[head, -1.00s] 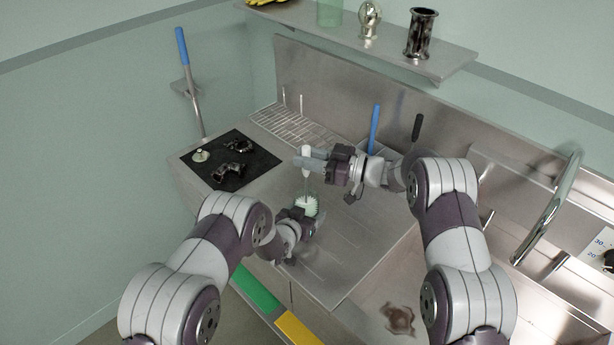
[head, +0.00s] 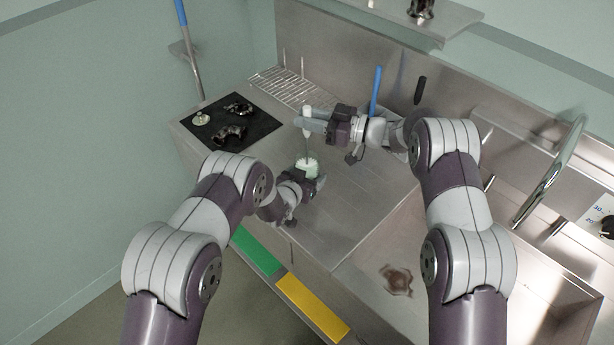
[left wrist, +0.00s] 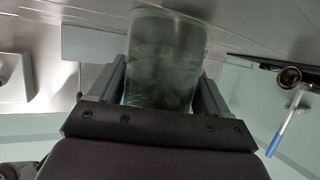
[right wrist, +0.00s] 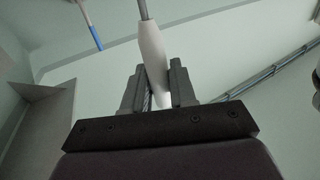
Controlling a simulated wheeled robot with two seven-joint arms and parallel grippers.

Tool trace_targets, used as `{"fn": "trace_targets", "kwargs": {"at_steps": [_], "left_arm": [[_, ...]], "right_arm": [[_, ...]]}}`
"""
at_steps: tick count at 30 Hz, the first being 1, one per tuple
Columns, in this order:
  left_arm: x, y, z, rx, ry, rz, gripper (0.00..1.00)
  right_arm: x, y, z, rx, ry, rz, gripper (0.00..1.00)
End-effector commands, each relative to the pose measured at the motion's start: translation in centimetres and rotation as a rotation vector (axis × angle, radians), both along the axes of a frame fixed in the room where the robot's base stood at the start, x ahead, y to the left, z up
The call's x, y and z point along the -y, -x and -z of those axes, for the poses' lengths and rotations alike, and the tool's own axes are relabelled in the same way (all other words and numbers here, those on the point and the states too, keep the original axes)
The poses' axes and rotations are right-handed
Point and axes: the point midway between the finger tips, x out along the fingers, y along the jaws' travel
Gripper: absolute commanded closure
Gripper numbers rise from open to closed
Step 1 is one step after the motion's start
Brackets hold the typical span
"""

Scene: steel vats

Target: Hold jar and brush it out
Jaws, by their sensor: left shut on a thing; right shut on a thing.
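A small clear, greenish jar (head: 307,168) is in the middle of the head view, just above the steel counter. My left gripper (head: 303,181) is shut on it, and the jar shows between the fingers in the left wrist view (left wrist: 165,60). A brush (head: 307,112) with a white handle and thin rod stands upright over the jar. My right gripper (head: 312,124) is shut on its handle, also seen in the right wrist view (right wrist: 153,48). The rod runs down to the jar's mouth. The bristles look to be inside the jar, blurred by its wall.
A black mat (head: 262,122) with dark metal parts and a small pale piece lies at left on the counter. A wire rack (head: 285,84) is behind. A sink (head: 440,265) with a brown stain is at right, beside a curved steel pipe (head: 545,175). Bare counter lies between.

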Motion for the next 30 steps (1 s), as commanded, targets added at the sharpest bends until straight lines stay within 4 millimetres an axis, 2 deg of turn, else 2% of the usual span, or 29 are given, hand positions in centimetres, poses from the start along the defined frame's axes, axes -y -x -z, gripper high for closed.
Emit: {"fn": "trace_targets", "kwargs": {"at_steps": [3,11,24,30], "left_arm": [[0.0,0.0,-0.1,0.002,0.001,0.000,0.60],[0.0,0.0,-0.1,0.002,0.001,0.000,0.60],[0.0,0.0,0.0,0.001,0.000,0.000,0.60],[0.0,0.0,0.0,0.001,0.000,0.000,0.60]], "right_arm": [[0.0,0.0,0.4,-0.001,0.001,0.000,1.00],[0.0,0.0,0.2,0.000,0.000,0.000,1.00],[0.0,0.0,-3.7,0.001,-0.001,0.001,1.00],[0.0,0.0,-2.7,-0.002,-0.001,0.000,1.00]]}}
